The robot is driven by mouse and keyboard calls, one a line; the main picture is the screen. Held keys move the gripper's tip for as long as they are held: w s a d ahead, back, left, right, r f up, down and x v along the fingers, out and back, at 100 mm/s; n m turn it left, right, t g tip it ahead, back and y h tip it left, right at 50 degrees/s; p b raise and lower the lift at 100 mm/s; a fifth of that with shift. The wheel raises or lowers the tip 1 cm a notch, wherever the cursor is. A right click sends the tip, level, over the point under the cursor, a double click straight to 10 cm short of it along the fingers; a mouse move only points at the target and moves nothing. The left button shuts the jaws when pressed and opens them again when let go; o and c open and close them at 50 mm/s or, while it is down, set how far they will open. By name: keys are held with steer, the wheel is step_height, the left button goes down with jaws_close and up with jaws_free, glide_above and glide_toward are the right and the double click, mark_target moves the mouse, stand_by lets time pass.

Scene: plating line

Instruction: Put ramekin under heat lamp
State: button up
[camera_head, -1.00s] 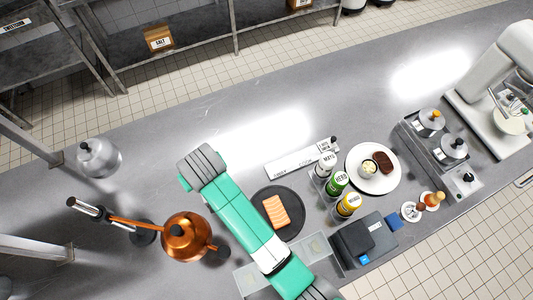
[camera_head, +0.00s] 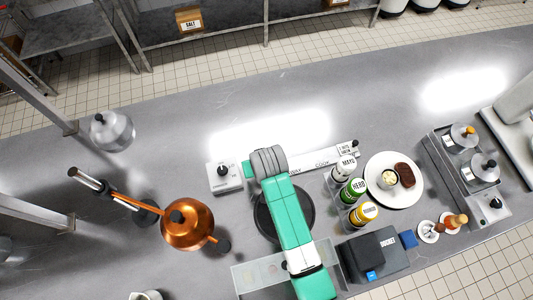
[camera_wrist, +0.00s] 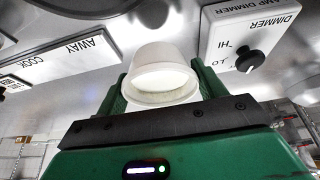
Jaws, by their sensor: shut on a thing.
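In the wrist view my gripper (camera_wrist: 163,84) is shut on a white ramekin (camera_wrist: 165,58), held between its two green fingers. The ramekin's rim and pale hollow face the camera. In the head view my arm hides the gripper and ramekin. The copper heat lamp (camera_head: 187,226) hangs at the left of the counter on a jointed arm, left of my arm. What lies right beneath its shade is hidden. A lamp dimmer box (camera_head: 225,178) with a black knob stands just left of my arm; it also shows in the wrist view (camera_wrist: 245,35).
A dark round plate (camera_head: 264,222) is partly under my arm. Right of it stand sauce bottles (camera_head: 353,190), a white plate (camera_head: 410,194) with meat and a small cup, and a docket printer (camera_head: 375,252). A silver dome (camera_head: 112,130) sits upper left.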

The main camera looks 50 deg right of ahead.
steer(key=shift+f, duration=2.5)
steer(key=shift+f+b, duration=0.15)
steer(key=shift+b, duration=0.2)
steer(key=o, duration=0.8)
steer(key=shift+r, duration=0.4)
steer(key=p+v, duration=0.2)
steer(key=v, duration=0.9)
steer(key=shift+a+r, duration=0.15)
steer(key=shift+r, duration=0.1)
